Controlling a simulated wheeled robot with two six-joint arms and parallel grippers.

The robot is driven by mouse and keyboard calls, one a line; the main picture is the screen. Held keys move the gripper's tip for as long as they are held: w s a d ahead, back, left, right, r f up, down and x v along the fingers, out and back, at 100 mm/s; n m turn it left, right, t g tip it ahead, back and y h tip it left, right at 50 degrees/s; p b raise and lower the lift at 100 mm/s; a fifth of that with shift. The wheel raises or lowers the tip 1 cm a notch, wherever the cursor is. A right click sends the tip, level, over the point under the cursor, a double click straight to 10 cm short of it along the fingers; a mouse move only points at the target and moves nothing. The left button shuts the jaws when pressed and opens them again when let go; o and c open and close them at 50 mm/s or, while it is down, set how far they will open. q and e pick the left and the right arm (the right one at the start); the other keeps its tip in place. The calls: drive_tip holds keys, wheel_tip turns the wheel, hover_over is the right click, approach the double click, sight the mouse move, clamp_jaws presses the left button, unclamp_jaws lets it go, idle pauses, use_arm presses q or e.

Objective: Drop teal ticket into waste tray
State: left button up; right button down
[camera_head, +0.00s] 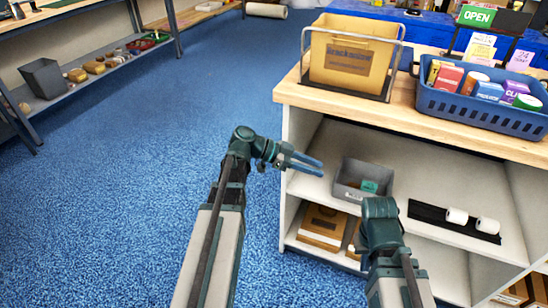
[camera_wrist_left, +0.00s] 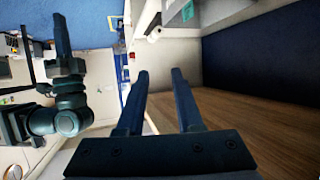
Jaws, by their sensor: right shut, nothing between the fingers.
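A small teal piece (camera_head: 369,186), which looks like the teal ticket, lies inside the grey tray (camera_head: 348,192) on the cabinet's middle shelf. A teal patch (camera_wrist_left: 187,11) also shows at the top of the left wrist view. My left gripper (camera_head: 314,167) is just left of the tray, at the shelf's open front. Its two fingers stand apart with nothing between them in the left wrist view (camera_wrist_left: 158,98). My right arm reaches up in front of the shelf; its fingers are hidden in the head view. In the left wrist view my right gripper (camera_wrist_left: 62,35) looks closed and empty.
A black mat (camera_head: 430,217) with two white rolls (camera_head: 457,215) lies right of the tray. Cardboard boxes (camera_head: 322,228) sit on the shelf below. The wooden counter (camera_head: 400,115) above carries a yellow bin (camera_head: 350,60) and a blue basket (camera_head: 480,108). Blue floor at left is clear.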

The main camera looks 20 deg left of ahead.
use_arm(q)
drive_tip(key=a+n+t+y, duration=0.1)
drive_tip(key=a+n+t, duration=0.2)
drive_tip(key=a, duration=0.9)
drive_tip(key=shift+y, duration=0.4)
drive_tip(key=shift+s, duration=0.1)
drive_tip(key=s+d+f+n+g+y, duration=0.4)
drive_tip(key=s+d+f+y, duration=0.3)
drive_tip(key=d, duration=0.4)
drive_tip(key=s+d+f+n+g+y, duration=0.3)
drive_tip(key=s+d+f+g+y, duration=0.15)
drive_tip(key=s+d+f, duration=0.4)
wheel_tip(320, 180, up, 31)
drive_tip(key=d+p, duration=0.1)
drive_tip(key=p, duration=2.8)
drive_tip(key=shift+s+d+r+t+y, duration=0.2)
drive_tip(key=shift+s+d+t+y, duration=0.15)
drive_tip(key=shift+s+d+t, duration=0.1)
